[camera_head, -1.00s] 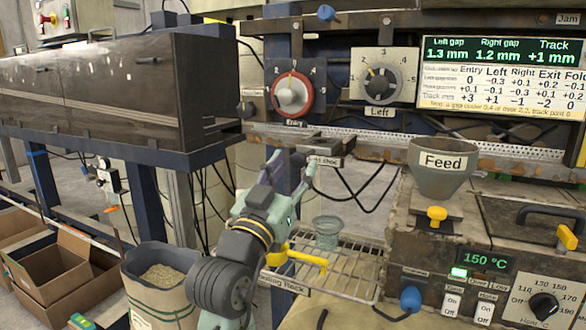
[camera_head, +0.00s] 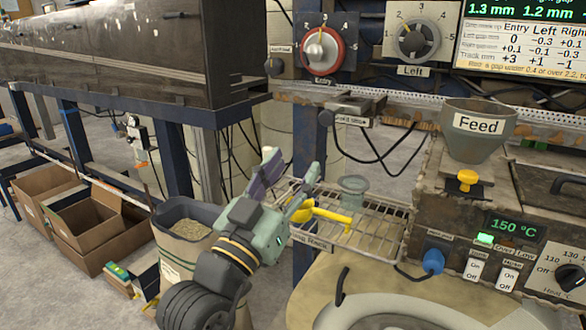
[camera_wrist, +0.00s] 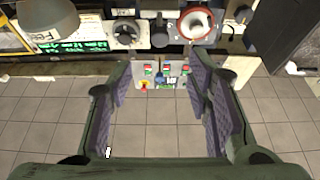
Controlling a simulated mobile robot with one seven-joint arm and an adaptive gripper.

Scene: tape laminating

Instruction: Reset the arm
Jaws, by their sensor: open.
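My gripper (camera_head: 288,180) is open and empty, raised in front of the wire cooling rack in the head view. In the wrist view my gripper (camera_wrist: 160,90) shows its two purple-padded fingers wide apart, with only floor and a small panel with coloured buttons (camera_wrist: 162,75) seen between them. My arm rises from the bottom of the head view, left of centre.
A wire rack (camera_head: 375,225) holds a greenish cup (camera_head: 353,190) and a yellow-handled tool (camera_head: 325,215). The Feed hopper (camera_head: 476,130) and heater box (camera_head: 465,215) stand right. A sack of pellets (camera_head: 185,240) and cardboard boxes (camera_head: 95,225) stand left. Dials (camera_head: 322,50) are above.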

